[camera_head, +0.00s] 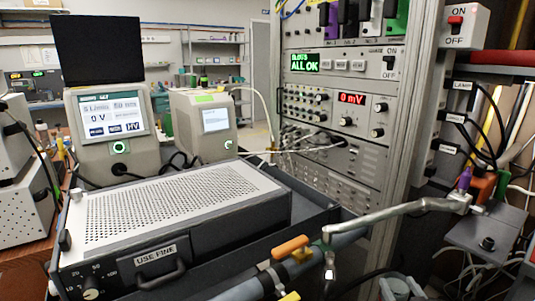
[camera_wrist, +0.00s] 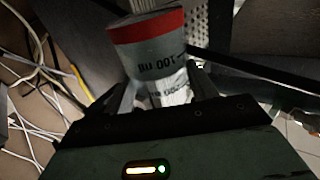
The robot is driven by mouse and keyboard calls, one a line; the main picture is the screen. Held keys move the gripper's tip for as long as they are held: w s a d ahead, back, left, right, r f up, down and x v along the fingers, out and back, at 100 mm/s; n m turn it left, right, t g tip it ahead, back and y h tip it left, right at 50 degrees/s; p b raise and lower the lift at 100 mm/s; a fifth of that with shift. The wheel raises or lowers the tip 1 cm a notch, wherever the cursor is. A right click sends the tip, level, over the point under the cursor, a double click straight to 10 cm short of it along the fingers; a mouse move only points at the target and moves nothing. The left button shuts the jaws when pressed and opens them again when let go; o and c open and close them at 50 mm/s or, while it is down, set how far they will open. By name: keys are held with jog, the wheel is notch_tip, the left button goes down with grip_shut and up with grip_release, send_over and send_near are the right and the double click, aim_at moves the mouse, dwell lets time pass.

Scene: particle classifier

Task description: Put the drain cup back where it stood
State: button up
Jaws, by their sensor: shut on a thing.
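My gripper (camera_wrist: 166,92) is shut on a grey cylindrical cup with a red band, which I take to be the drain cup (camera_wrist: 152,48). Upside-down print reading "100" and a white label show on its side. One finger lies on each side of its narrower, white-labelled part. The cup's far end runs towards the top of the wrist view. I cannot make out the cup in the head view, and the place where it stood cannot be told from these frames.
A perforated-top instrument marked "USE FINE" (camera_head: 159,254) fills the front left. A metal arm with a pipe (camera_head: 400,212) and an orange-handled valve (camera_head: 291,247) lie front right. A rack of panels (camera_head: 340,110) stands behind. Loose cables (camera_wrist: 40,75) lie on the floor.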

notch_tip(320, 180, up, 11)
jog(key=p, duration=1)
jog(key=s+f, duration=0.4)
jog(key=f, duration=0.1)
jog(key=shift+s+f, duration=0.25)
jog(key=shift+s, duration=0.1)
jog(key=shift+w+a+r, duration=0.1)
